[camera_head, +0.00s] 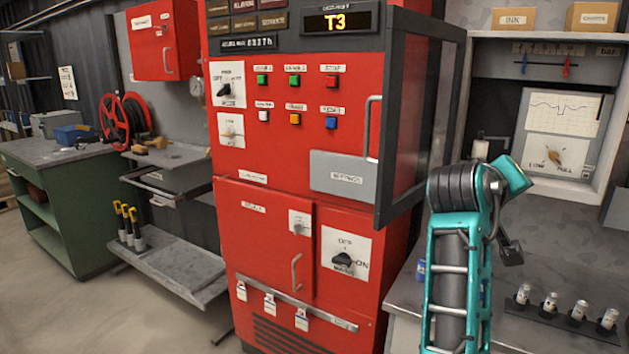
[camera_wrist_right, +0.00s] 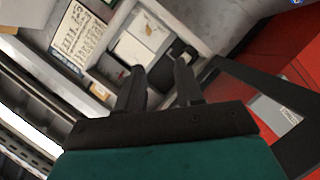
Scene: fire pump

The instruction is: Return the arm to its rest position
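My right arm (camera_head: 450,270) rises at the right of the head view, in front of the grey bench and beside the red pump cabinet (camera_head: 265,235). It bends at a black joint near its top. In the right wrist view my right gripper (camera_wrist_right: 160,88) has its two dark fingers apart with nothing between them. The gripper's fingers are not clearly visible in the head view. My left arm and gripper are out of view.
The cabinet's dark-framed door (camera_head: 420,120) stands open close to my right arm. A chart recorder (camera_head: 560,128) sits in the white shelf behind. Several small cylinders stand in a black rack (camera_head: 562,322) on the bench. A drawer (camera_head: 160,186) is open at left.

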